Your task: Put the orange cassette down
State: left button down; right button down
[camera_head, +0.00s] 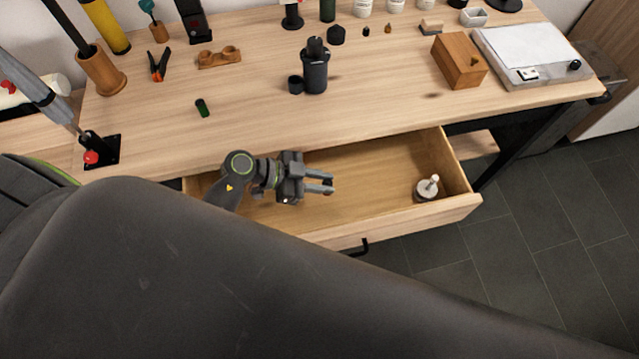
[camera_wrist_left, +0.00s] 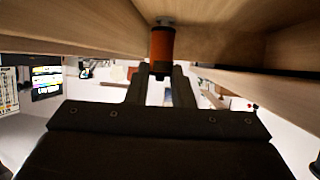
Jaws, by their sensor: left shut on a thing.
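My left gripper (camera_head: 320,186) reaches into the open drawer (camera_head: 385,160), left of its middle. It is shut on the orange cassette (camera_wrist_left: 162,44), an orange cylinder with a grey end, seen between the fingertips (camera_wrist_left: 160,88) in the left wrist view. The wooden drawer (camera_wrist_left: 235,45) fills the top of that view, which looks upside down. The cassette's grey end is close to the wood; I cannot tell if it touches. In the head view the cassette is mostly hidden by the fingers. My right gripper is not in view.
A round grey-white object with a knob (camera_head: 427,188) stands at the drawer's right end. The drawer floor between it and my gripper is bare.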

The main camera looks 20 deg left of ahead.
pick_arm(q)
notch_tip(320, 180, down, 5)
jog(key=shift+f+b, duration=0.15)
jog(key=shift+b, duration=0.25)
jog(key=shift+f+b, duration=0.45)
jog(key=shift+f, duration=1.25)
jog(key=shift+f, duration=0.15)
jog(key=c, duration=1.3)
grip_release()
jog(key=shift+o, duration=0.2)
